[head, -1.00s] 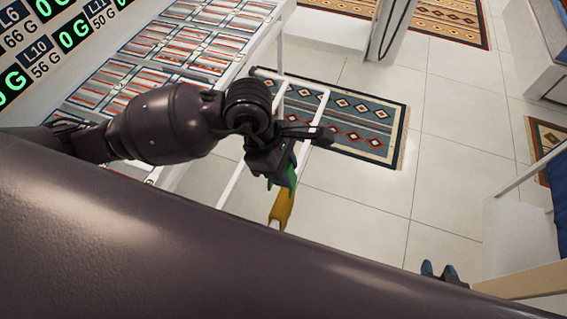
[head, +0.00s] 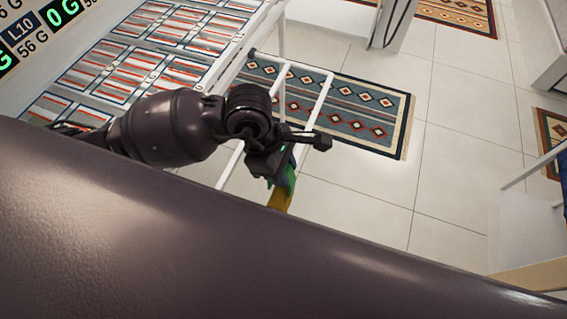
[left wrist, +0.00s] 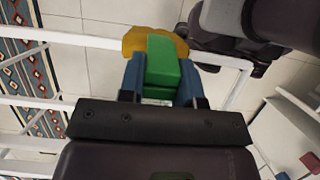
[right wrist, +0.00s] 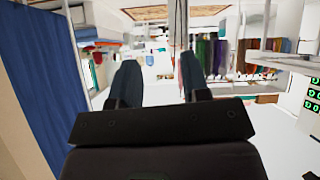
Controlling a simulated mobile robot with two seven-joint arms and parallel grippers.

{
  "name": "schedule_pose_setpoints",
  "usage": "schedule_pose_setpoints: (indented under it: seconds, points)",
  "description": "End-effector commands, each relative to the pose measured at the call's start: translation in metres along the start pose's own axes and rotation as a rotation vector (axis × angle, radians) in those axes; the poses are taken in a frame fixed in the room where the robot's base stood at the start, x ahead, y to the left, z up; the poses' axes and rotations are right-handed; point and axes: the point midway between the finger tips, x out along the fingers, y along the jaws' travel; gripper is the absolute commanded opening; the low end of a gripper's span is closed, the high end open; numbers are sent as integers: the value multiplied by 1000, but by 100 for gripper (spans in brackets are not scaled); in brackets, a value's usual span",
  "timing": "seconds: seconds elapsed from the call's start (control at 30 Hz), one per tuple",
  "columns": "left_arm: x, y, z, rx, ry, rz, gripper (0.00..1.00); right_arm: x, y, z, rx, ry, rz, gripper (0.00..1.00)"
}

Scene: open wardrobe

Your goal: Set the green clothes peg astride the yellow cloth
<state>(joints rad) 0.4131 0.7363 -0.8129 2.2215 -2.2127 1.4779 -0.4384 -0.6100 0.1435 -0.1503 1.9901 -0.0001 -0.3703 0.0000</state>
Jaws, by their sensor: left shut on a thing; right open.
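The green clothes peg (left wrist: 162,65) is held between the two blue fingers of my left gripper (left wrist: 160,78). The yellow cloth (left wrist: 140,40) lies just beyond the peg's far end in the left wrist view, partly hidden by it. Whether the peg straddles the cloth or only overlaps it in view, I cannot tell. In the head view my left gripper (head: 277,172) points down, with the peg (head: 289,180) below it and the cloth (head: 279,201) lower still, cut off by my dark arm. My right gripper (right wrist: 160,78) is open and empty in the right wrist view.
A white rail frame (head: 322,95) stands beside the left gripper. White rails also run close to the cloth in the left wrist view (left wrist: 85,40). A patterned rug (head: 370,110) lies on the tiled floor. A blue cloth (right wrist: 40,75) hangs left of the right gripper.

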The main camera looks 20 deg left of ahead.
Motion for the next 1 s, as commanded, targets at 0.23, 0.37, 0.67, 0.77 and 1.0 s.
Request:
schedule_pose_setpoints:
  seconds: [0.23, 0.37, 0.67, 0.77, 1.0]
  points:
    - [17, 0, -6, -1, 1, -2, 9, 7, -2, 9, -1, -8, -3, 43]
    - [23, 0, -9, -1, 1, -2, 9, 12, -3, 1, -4, 9, -6, 43]
    - [29, 0, -11, 0, 1, 0, 9, 14, -4, -1, -4, 14, -7, 43]
    - [29, 0, -11, 0, 1, 0, 9, 13, -4, 0, -4, 12, -7, 43]
    - [29, 0, -11, 0, 1, 0, 42, 12, -3, 1, -4, 11, -6, 43]
